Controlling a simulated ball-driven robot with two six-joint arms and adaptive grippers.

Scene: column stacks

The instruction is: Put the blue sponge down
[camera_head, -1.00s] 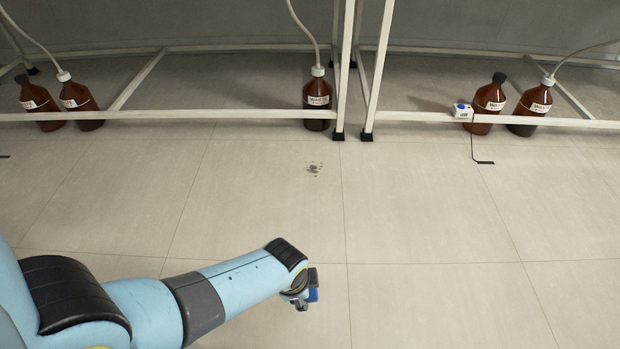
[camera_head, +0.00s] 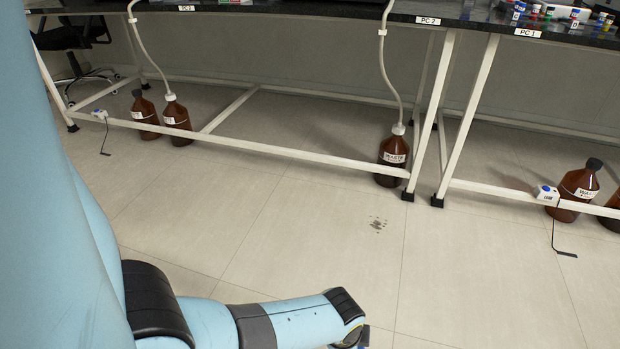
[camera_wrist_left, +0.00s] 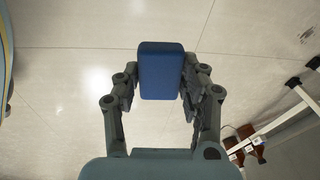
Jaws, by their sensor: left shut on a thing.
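The blue sponge (camera_wrist_left: 161,72) is a blue block between the fingers of my left gripper (camera_wrist_left: 160,85) in the left wrist view. The gripper is shut on it and holds it above the floor. In the head view my left arm comes in from the lower left. Its gripper (camera_head: 350,340) shows only in part at the bottom edge, with a bit of blue (camera_head: 362,336) beside it. My right gripper is not in view.
Dark-topped benches (camera_head: 300,12) on white frames stand ahead. Brown waste bottles (camera_head: 393,155) stand under them, some with hoses. A small white box (camera_head: 547,195) with a dangling cable sits on the right rail. The tiled floor (camera_head: 300,230) in front is clear apart from a dark stain.

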